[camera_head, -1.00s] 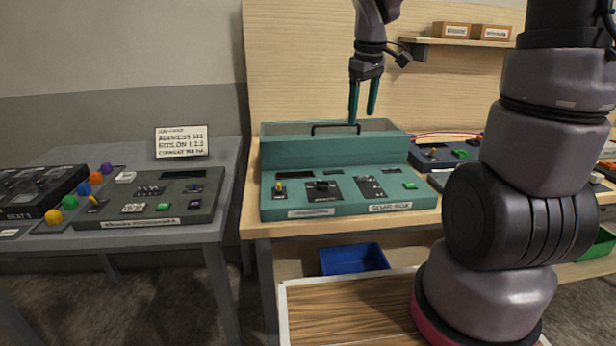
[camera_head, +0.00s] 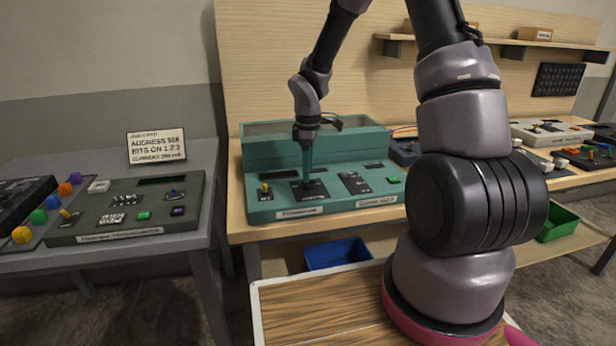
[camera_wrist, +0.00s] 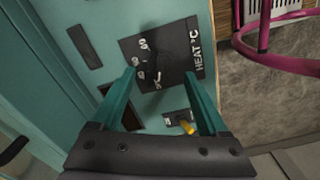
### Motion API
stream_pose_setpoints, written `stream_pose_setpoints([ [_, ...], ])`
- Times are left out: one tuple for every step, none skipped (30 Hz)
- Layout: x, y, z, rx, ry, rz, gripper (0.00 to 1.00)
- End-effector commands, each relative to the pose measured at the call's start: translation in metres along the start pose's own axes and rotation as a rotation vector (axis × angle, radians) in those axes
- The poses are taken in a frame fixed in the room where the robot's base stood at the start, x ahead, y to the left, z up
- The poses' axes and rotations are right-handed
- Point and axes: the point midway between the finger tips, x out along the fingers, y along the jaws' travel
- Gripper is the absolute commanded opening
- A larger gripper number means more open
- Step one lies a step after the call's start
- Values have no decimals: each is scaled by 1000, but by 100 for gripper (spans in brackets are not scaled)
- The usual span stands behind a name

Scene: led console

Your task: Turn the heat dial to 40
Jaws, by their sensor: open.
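The heat dial (camera_wrist: 160,68) is a dark knob on a black plate lettered "HEAT °C" in the wrist view, with small white scale numbers beside it. Its exact setting is too small to read. The plate sits on the teal console (camera_head: 262,210), which stands on the wooden bench. My gripper (camera_wrist: 165,80) is open, its two teal fingers on either side of the dial's area. In the head view my gripper (camera_head: 308,180) points down over the middle black plate and hides the dial. I cannot tell whether the fingers touch the dial.
A yellow-tipped switch (camera_wrist: 187,127) is close to the right finger in the wrist view. A green button (camera_head: 393,180) is at the console's right. A raised teal housing (camera_head: 270,158) stands behind the panel. A pink hoop (camera_wrist: 263,40) shows at the wrist view's upper right.

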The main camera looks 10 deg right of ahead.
Motion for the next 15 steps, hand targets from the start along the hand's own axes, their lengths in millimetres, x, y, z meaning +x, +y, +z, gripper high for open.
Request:
stream_pose_setpoints([
  [8, -1, 0, -2, -1, -2, 77],
  [12, 0, 0, -1, -2, -2, 77],
  [17, 0, 1, 0, -2, -2, 77],
  [20, 0, 0, -1, -1, -1, 77],
  [22, 0, 0, -1, -1, -1, 77],
  [24, 0, 0, -1, -1, 0, 77],
  [26, 0, 0, -1, -1, 0, 77],
  [27, 0, 0, -1, -1, 0, 77],
  [28, 0, 0, -1, 0, 0, 77],
  [29, 0, 0, 0, 0, 1, 77],
  [29, 0, 0, 0, 0, 1, 77],
  [29, 0, 0, 0, 0, 1, 77],
  [29, 0, 0, 0, 0, 1, 77],
  [29, 0, 0, 0, 0, 1, 77],
  [29, 0, 0, 0, 0, 1, 77],
])
